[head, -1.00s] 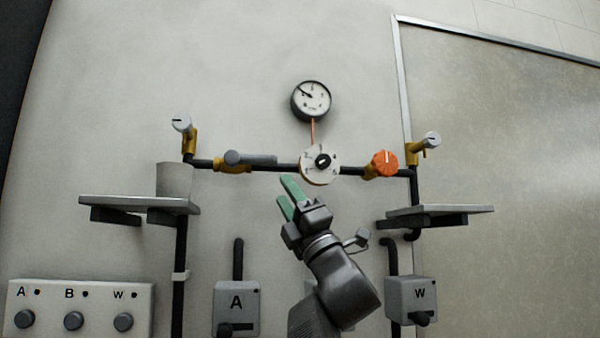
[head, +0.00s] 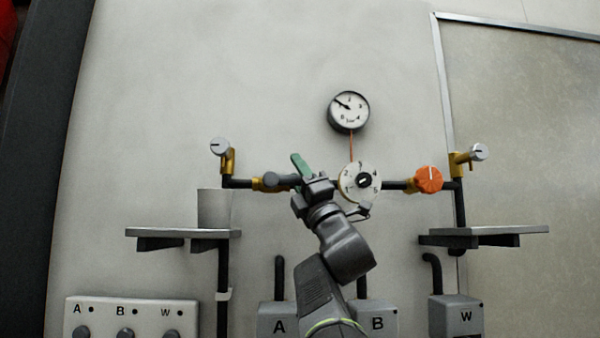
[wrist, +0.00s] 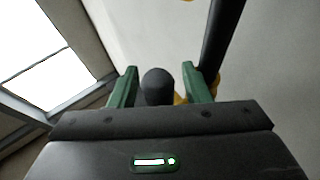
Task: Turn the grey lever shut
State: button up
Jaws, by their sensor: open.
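The grey lever (head: 271,180) sits on a brass valve in the horizontal black pipe at the left. Its rounded pivot end shows, and its handle runs right, along the pipe, until my gripper hides it. My gripper (head: 298,172) is at the handle's right part, green fingers open. In the wrist view a dark rounded piece (wrist: 156,84), seemingly the lever, stands between the open fingers, with brass behind it. I cannot tell whether either finger touches it.
A numbered white dial (head: 352,188) and an orange knob (head: 429,179) lie right of my gripper. A pressure gauge (head: 348,110) hangs above. A grey cup (head: 213,208) stands on the left shelf (head: 140,232); another shelf (head: 535,230) is at right.

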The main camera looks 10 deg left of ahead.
grip_shut()
